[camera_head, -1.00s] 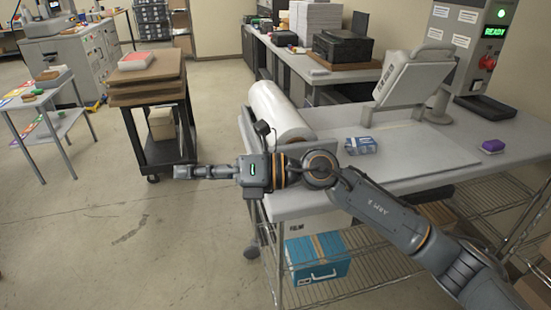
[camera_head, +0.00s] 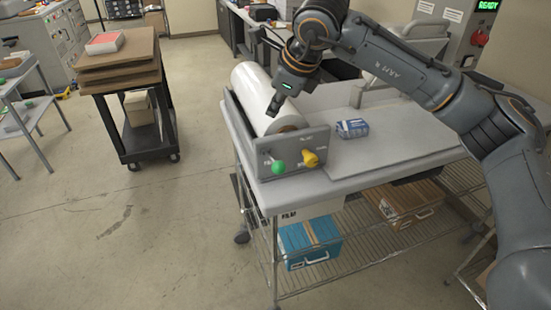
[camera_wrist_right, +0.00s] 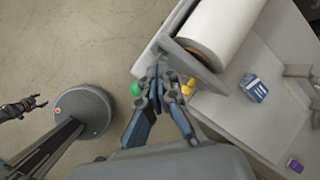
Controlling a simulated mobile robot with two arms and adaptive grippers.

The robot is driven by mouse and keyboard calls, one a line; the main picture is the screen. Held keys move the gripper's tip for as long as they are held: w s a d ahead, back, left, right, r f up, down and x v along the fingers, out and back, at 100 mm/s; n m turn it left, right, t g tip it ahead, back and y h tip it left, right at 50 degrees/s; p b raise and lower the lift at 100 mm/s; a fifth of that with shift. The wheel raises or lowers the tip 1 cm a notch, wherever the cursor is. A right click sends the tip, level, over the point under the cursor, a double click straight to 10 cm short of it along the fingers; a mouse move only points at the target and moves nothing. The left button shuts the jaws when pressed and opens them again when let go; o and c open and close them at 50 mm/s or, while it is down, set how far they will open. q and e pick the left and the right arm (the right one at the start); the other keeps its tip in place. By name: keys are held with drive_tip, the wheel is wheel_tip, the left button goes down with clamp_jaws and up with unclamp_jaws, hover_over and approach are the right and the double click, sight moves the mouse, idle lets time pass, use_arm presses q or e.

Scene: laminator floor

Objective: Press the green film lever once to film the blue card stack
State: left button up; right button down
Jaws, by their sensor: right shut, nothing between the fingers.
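The green film lever (camera_head: 279,168) has a round green knob on the front panel of the film roll unit (camera_head: 262,160); the wrist view shows it too (camera_wrist_right: 136,89). A yellow knob (camera_head: 310,159) sits just right of it. My right gripper (camera_head: 272,106) is shut and empty, pointing down above the film roll, apart from the green knob in the head view. In the wrist view its fingers (camera_wrist_right: 158,84) appear between the two knobs. A blue and white pack (camera_head: 352,128), perhaps the blue card stack, lies on the bench. My left gripper (camera_wrist_right: 36,102) shows small in the wrist view, fingers apart.
The white film roll (camera_head: 251,88) lies along the bench's left edge. A blue case (camera_head: 310,242) and a brown box (camera_head: 411,205) are on the wire shelf below. A dark cart (camera_head: 149,139) with cardboard stands left. The floor between is open.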

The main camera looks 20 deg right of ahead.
drive_tip(key=shift+a, duration=0.1)
drive_tip(key=b, duration=0.5)
approach(272, 159)
drive_tip(key=shift+w+a+f, duration=0.6)
drive_tip(key=shift+w+a, duration=0.1)
drive_tip(key=shift+w, duration=0.1)
drive_tip(key=shift+s+f+b, duration=0.2)
drive_tip(key=shift+f+b, duration=0.1)
drive_tip(key=shift+f, duration=0.15)
idle(0.5)
drive_tip(key=shift+s+f+b, duration=0.1)
drive_tip(key=shift+f+b, duration=0.25)
drive_tip(key=shift+b, duration=0.35)
